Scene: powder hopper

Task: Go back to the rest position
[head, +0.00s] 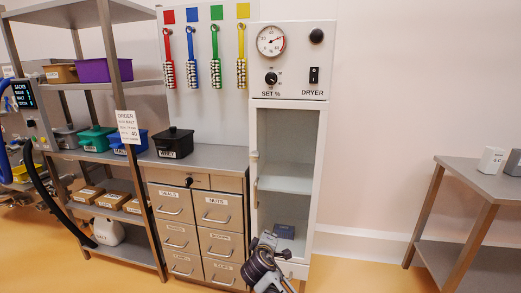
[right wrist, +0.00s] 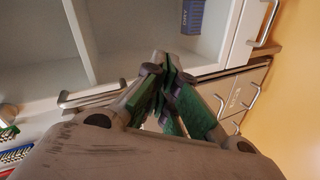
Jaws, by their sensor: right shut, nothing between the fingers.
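My right gripper (head: 268,243) is at the bottom centre of the head view, in front of the lower part of the white dryer cabinet (head: 318,170). In the right wrist view the gripper (right wrist: 167,65) points towards the cabinet's lower compartment. Its green-padded fingers are together with nothing between them. A small dark blue box (head: 284,231) lies on the cabinet floor beyond the gripper. It also shows in the right wrist view (right wrist: 193,16), apart from the fingers. My left gripper is not in view.
A drawer cabinet (head: 218,215) stands left of the dryer, with a black bin (head: 174,143) on top. A metal rack (head: 108,201) with bins and cartons is further left. A steel table (head: 487,178) is at the right. The floor (head: 355,275) between is clear.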

